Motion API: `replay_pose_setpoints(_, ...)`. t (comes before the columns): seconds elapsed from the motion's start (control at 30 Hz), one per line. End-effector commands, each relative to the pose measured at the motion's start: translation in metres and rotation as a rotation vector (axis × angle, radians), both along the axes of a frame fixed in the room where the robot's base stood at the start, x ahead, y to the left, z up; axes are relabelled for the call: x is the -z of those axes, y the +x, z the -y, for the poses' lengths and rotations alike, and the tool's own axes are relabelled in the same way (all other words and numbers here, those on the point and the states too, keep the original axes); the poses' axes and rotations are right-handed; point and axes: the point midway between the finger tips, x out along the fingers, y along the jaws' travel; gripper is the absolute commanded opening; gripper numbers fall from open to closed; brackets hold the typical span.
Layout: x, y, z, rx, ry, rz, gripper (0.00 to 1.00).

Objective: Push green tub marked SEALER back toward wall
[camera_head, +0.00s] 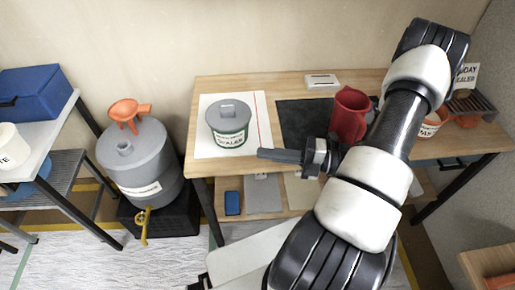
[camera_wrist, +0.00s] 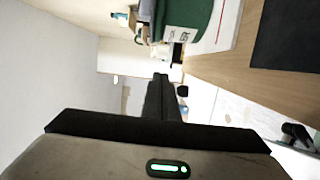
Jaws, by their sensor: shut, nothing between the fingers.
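The SEALER tub (camera_head: 230,138) is green with a grey lid and a white label. It stands upright on a white sheet (camera_head: 258,108) with a red line, at the left end of the wooden bench. My gripper (camera_head: 261,154) is shut and empty, its fingers pointing left at the bench's front edge. Its tip is just right of and in front of the tub, with a small gap in the picture. In the wrist view the green tub (camera_wrist: 190,15) is cut off at the top, beyond and above my shut fingers (camera_wrist: 160,80).
The bench (camera_head: 285,85) backs onto a plain wall, with a strip of sheet behind the tub clear. A black mat (camera_head: 300,118) and a red jug (camera_head: 349,115) are to the right. A grey drum (camera_head: 140,165) with an orange funnel stands left of the bench.

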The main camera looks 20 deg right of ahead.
Motion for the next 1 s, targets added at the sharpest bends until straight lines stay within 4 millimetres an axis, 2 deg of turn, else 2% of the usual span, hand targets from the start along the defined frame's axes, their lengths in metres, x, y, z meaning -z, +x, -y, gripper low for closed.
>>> replay_pose_setpoints(0.4,0.001,0.044,-0.075,-0.008,-0.002,0.001,0.0)
replay_pose_setpoints(0.5,0.001,0.061,-0.069,-0.005,-0.007,0.005,0.0)
replay_pose_setpoints(0.7,0.0,0.079,-0.063,-0.005,-0.005,0.003,0.0)
replay_pose_setpoints(1.0,-0.001,0.083,-0.062,-0.006,-0.003,0.001,0.0)
